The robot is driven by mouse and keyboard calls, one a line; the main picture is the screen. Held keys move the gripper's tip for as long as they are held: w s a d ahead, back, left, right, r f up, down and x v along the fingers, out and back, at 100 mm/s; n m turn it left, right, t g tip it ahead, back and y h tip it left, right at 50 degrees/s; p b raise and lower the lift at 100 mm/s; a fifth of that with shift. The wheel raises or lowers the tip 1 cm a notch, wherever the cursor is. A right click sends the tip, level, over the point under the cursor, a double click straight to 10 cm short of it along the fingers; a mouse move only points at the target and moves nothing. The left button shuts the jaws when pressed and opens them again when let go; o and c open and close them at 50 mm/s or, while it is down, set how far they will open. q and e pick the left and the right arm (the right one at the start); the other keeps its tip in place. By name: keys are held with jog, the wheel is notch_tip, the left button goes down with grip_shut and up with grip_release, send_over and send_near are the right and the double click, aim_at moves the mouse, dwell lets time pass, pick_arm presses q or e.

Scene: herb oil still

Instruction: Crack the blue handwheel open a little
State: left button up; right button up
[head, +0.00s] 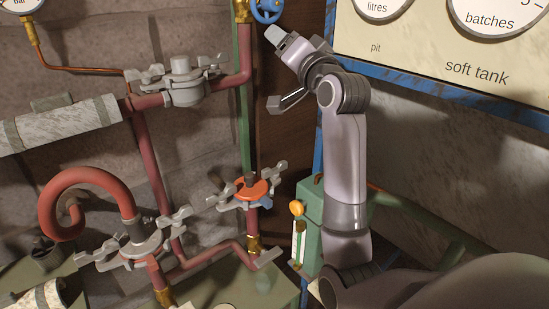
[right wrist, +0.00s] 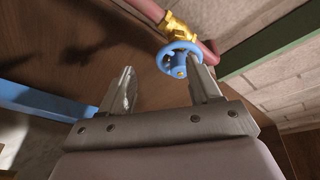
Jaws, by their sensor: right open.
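The blue handwheel (head: 268,8) is at the top edge of the head view, partly cut off, on a brass valve (head: 243,10) of a red pipe. It also shows in the right wrist view (right wrist: 172,52), with its brass valve body (right wrist: 183,27) behind it. My right gripper (head: 277,70) is open and empty, below the wheel in the head view. In the right wrist view, the wheel appears beyond the fingertips (right wrist: 166,73), closer to the right finger. I cannot tell whether that finger touches it. My left gripper is not in view.
An orange handwheel (head: 252,190) sits lower on the pipework. A green box (head: 311,205) with an orange knob stands beside my right arm. A blue-framed gauge panel (head: 430,50) fills the upper right. Clamped pipe joints (head: 186,82) are at left.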

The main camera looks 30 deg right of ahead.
jog(key=s+a+f+n+g+y, duration=0.1)
jog(key=s+a+f+n+g, duration=0.1)
jog(key=f, duration=0.9)
jog(key=s+a+f+n+g+y+b, duration=0.1)
jog(key=s+a+f+n+g, duration=0.1)
jog(key=f, duration=1)
jog(key=shift+a+n+g, duration=0.4)
jog(key=shift+a+n, duration=0.4)
jog(key=shift+n, duration=0.1)
